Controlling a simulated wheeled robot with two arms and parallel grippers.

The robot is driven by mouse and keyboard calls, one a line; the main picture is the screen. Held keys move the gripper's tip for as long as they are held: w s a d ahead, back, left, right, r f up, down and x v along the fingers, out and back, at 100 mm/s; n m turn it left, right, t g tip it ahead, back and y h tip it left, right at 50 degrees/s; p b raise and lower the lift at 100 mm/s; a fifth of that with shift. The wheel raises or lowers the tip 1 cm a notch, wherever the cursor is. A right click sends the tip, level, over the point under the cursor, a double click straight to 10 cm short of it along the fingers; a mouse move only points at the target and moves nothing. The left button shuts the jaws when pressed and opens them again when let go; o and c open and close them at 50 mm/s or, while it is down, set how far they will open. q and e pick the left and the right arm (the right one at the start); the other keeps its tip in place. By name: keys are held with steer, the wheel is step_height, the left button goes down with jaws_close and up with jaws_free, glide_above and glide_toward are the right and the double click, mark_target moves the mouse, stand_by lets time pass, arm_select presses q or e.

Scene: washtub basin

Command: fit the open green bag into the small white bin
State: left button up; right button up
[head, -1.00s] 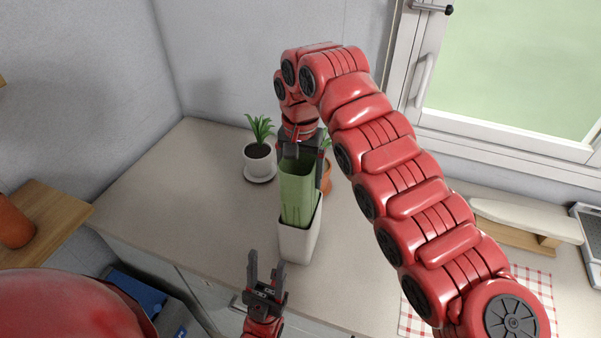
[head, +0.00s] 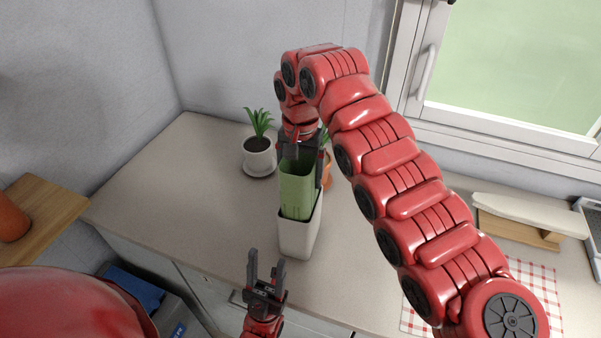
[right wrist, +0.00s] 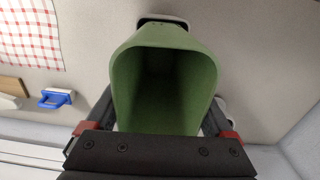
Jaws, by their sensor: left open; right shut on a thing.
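The open green bag (head: 297,190) stands upright with its lower part inside the small white bin (head: 297,240); its upper part rises above the rim. My right gripper (head: 304,162) is shut on the bag's upper part at the far side. In the right wrist view the bag's open mouth (right wrist: 165,75) faces the camera between the fingers, and the inside looks empty. The bag's bottom is hidden in the bin. My left gripper (head: 266,262) is open and empty, in front and to the left of the bin, apart from it.
A white-potted plant (head: 258,155) stands left of the bag; an orange pot (head: 327,170) is close behind my right gripper. A checked cloth (head: 530,285) and a board (head: 520,230) lie right. The countertop (head: 180,190) is clear at left.

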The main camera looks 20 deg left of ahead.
steer(key=shift+f+b, duration=2.15)
steer(key=shift+f, duration=0.75)
steer(key=o, duration=1.5)
step_height(320, 180, up, 17)
steer(key=p, duration=1.2)
steer(key=shift+r, duration=0.2)
